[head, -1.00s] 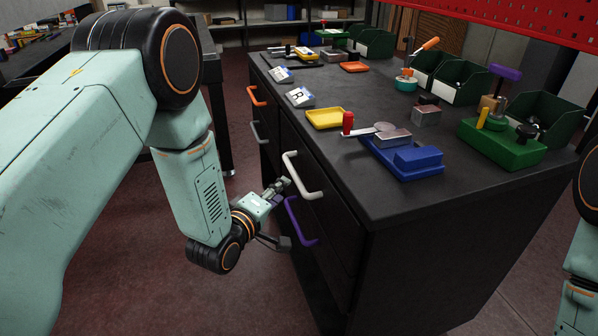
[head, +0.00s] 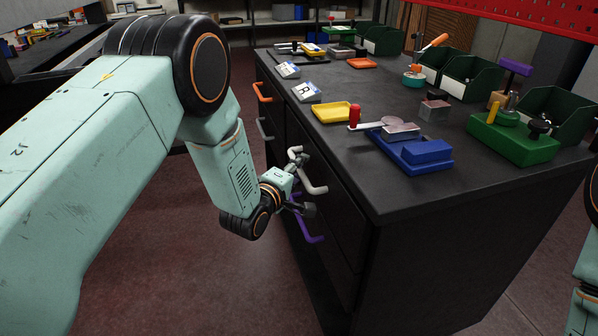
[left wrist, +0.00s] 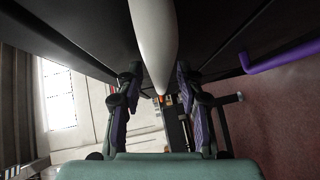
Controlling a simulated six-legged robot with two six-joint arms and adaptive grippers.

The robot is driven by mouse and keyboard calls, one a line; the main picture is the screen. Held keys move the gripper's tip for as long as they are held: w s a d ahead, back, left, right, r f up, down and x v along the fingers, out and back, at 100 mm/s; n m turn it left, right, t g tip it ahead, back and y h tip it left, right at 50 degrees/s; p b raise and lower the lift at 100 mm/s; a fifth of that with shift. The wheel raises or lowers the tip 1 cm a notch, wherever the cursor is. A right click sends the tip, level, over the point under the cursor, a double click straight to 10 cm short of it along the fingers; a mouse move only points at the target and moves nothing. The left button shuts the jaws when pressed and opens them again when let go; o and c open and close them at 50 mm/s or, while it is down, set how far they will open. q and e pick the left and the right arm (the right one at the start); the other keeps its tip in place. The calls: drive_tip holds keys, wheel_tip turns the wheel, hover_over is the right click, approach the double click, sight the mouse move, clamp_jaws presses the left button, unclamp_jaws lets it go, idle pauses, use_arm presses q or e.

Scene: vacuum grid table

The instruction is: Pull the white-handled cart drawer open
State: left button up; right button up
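The white handle (head: 317,189) is on a drawer front on the left side of the black cart (head: 385,216). The drawer front looks flush with the cart's side. My left gripper (head: 304,182) is at this handle in the head view and covers its middle. In the left wrist view the white handle (left wrist: 153,40) runs in between the two fingers of my left gripper (left wrist: 160,100), which are apart with gaps on both sides of it. My right gripper is out of view; only part of my right arm shows at the right edge.
A purple handle (head: 308,224) sits just below the white one. Grey (head: 264,130) and orange (head: 262,92) handles are farther along the same side. Blue (head: 412,152) and green (head: 512,140) fixtures stand on the cart top. The floor left of the cart is clear.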

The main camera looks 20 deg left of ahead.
use_arm(q)
drive_tip(key=shift+w+f, duration=0.1)
drive_tip(key=shift+w, duration=0.1)
clamp_jaws()
idle(0.6)
